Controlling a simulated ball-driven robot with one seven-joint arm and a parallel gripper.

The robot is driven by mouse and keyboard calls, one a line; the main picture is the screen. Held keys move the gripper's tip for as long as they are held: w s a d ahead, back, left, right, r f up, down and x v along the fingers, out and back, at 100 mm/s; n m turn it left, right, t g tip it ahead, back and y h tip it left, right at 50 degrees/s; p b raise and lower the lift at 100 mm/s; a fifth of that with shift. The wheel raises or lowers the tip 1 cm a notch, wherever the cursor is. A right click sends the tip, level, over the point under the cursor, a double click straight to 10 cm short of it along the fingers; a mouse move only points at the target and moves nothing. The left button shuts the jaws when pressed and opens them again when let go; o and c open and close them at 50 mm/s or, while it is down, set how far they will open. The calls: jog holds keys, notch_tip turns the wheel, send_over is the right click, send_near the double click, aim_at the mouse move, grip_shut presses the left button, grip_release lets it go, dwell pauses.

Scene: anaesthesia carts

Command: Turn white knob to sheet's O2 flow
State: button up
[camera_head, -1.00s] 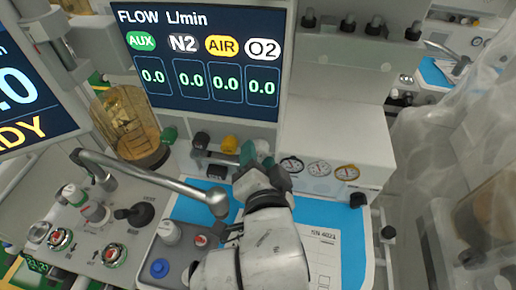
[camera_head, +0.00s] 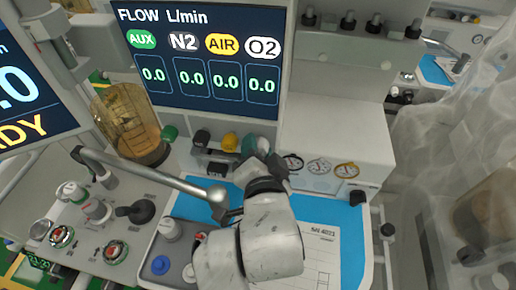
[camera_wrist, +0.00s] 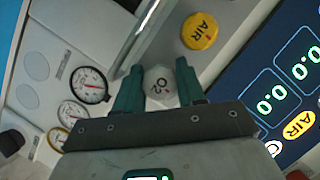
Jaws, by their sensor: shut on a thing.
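The white knob (camera_wrist: 160,88), marked O2, sits between the two green fingers of my gripper (camera_wrist: 158,86) in the wrist view. The fingers are shut on its sides. In the head view my gripper (camera_head: 256,150) reaches the knob row under the display and mostly hides the white knob. The display (camera_head: 205,60) reads 0.0 under O2 and under AUX, N2 and AIR. The sheet (camera_head: 326,258) lies on the blue mat (camera_head: 350,232), partly covered by my arm; its flow figure is too small to read.
The yellow AIR knob (camera_wrist: 199,31) is close beside my gripper. A black knob (camera_head: 201,138) and a green knob (camera_head: 170,132) stand farther left. Round gauges (camera_head: 318,166) are to the right. A grey jointed bar (camera_head: 150,180) crosses left of my arm.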

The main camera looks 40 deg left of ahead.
dwell(0.3)
jog(key=n+h+p, duration=0.2)
jog(key=n, duration=0.1)
jog(key=shift+t, duration=0.3)
jog(key=n+h+p, duration=0.1)
jog(key=n+h, duration=0.1)
jog(key=n, duration=0.1)
jog(key=shift+t, duration=0.4)
jog(key=n+t+h, duration=0.1)
jog(key=n, duration=0.2)
jog(key=shift+h, duration=0.4)
jog(key=n+t+h, duration=0.1)
jog(key=n+t, duration=0.1)
jog(key=n, duration=0.1)
jog(key=shift+n+b, duration=0.3)
jog(key=shift+h, duration=0.3)
jog(key=o, duration=0.8)
jog(key=shift+c, duration=0.2)
